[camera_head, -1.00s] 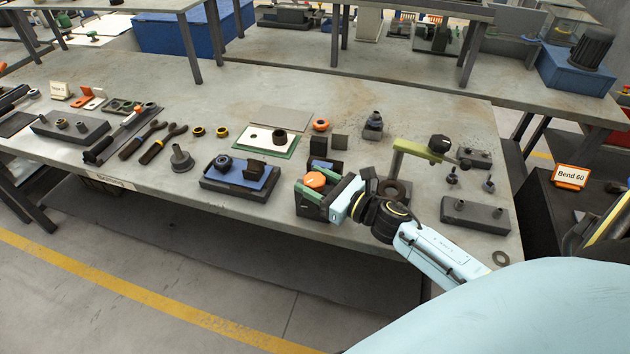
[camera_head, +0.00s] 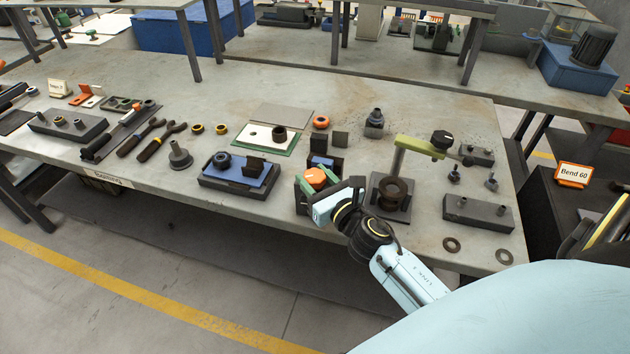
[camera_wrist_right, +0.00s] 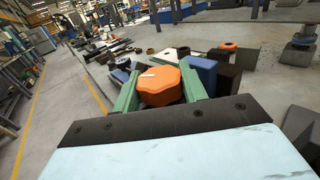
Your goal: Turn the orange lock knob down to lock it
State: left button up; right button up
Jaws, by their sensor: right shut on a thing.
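The orange lock knob (camera_head: 315,177) sits at the front of a dark fixture near the table's front edge. In the right wrist view the knob (camera_wrist_right: 160,85) is a faceted orange block with a pale mark on its top. My right gripper (camera_head: 316,182) has its green fingers on either side of the knob and is shut on it. Both fingers also show in the right wrist view (camera_wrist_right: 158,90). The wrist hides much of the fixture. My left gripper is not in view.
An arbor press (camera_head: 420,147) with an olive arm stands right of my gripper. A dark block with a blue top (camera_head: 240,178) lies to the left. The table's front edge is close under my right arm.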

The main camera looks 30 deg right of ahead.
jog(key=m+h+b, duration=0.1)
jog(key=m+h, duration=0.1)
jog(key=h, duration=0.1)
jog(key=m+g+h+b, duration=0.1)
jog(key=h, duration=0.1)
jog(key=shift+a+f+m+h+b, duration=0.1)
jog(key=shift+m+h+b, duration=0.3)
jog(key=m+g+h+b, duration=0.1)
jog(key=h, duration=0.1)
jog(key=m+g+h+b, duration=0.1)
jog(key=m+h, duration=0.1)
jog(key=h, duration=0.1)
jog(key=shift+w+m+g+b, duration=0.1)
jog(key=shift+m+g+b, duration=0.2)
jog(key=m+g+h+b, duration=0.1)
jog(key=m+g+h, duration=0.1)
jog(key=shift+m+g+h, duration=0.3)
jog(key=shift+h, duration=0.1)
jog(key=shift+r+m+g+h+b, duration=0.15)
jog(key=shift+m+g+h+b, duration=0.1)
jog(key=shift+m+g+h, duration=0.65)
jog(key=shift+r+m+g+h+b, duration=0.1)
jog(key=shift+m+g+h+b, duration=0.15)
jog(key=shift+m+g+h, duration=0.65)
jog(key=shift+g+y, duration=0.3)
jog(key=shift+g, duration=0.3)
jog(key=o, duration=1)
jog(key=shift+c, duration=0.2)
jog(key=shift+f, duration=0.1)
